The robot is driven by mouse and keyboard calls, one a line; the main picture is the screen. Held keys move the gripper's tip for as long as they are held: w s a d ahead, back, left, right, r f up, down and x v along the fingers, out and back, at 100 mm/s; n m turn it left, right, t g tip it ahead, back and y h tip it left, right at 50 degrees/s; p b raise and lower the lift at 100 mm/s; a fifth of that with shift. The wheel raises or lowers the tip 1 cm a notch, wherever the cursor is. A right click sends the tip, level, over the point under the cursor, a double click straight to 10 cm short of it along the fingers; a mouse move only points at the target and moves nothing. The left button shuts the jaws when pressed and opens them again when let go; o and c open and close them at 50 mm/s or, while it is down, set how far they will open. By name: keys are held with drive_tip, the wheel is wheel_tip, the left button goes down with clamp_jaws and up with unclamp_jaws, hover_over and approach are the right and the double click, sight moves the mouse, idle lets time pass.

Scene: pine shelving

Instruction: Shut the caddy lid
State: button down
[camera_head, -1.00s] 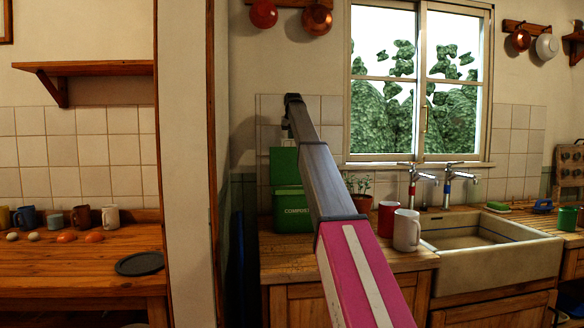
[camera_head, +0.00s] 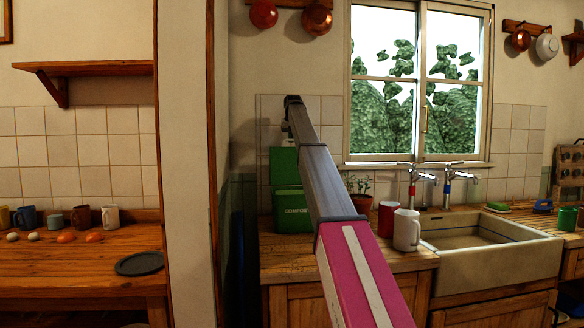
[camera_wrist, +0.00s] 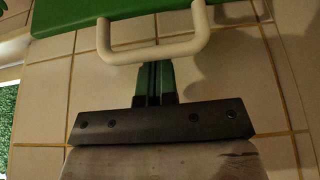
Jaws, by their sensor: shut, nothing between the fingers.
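The green compost caddy (camera_head: 292,213) stands on the wooden counter, left of the sink. Its green lid (camera_head: 283,165) is raised, standing up at the back of the caddy. In the wrist view a green edge of the lid (camera_wrist: 92,12) runs along the top, with a pale bar handle (camera_wrist: 150,55) projecting from it. My gripper (camera_wrist: 155,70) is shut and empty, its fingertips right at the handle's bar. I cannot tell whether they touch it. In the head view my arm hides part of the caddy's right side, and the fingers are not clear.
A red mug (camera_head: 388,218) and a white mug (camera_head: 406,230) stand on the counter right of the caddy, near a potted plant (camera_head: 358,185). The sink (camera_head: 490,245) is further right. A tiled wall (camera_head: 330,110) rises close behind the lid.

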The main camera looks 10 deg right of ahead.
sight(291, 150)
drive_tip(key=shift+s+f, duration=0.15)
drive_tip(key=shift+f, duration=1.1)
drive_tip(key=shift+s+f, duration=0.1)
drive_tip(key=shift+f, duration=1.15)
drive_tip(key=shift+s+f, duration=0.3)
drive_tip(key=shift+f, duration=0.15)
drive_tip(key=shift+s+f, duration=0.1)
drive_tip(key=shift+s, duration=0.6)
drive_tip(key=shift+f, duration=0.15)
drive_tip(key=shift+w, duration=0.3)
drive_tip(key=shift+w+r, duration=0.25)
drive_tip(key=shift+r, duration=0.25)
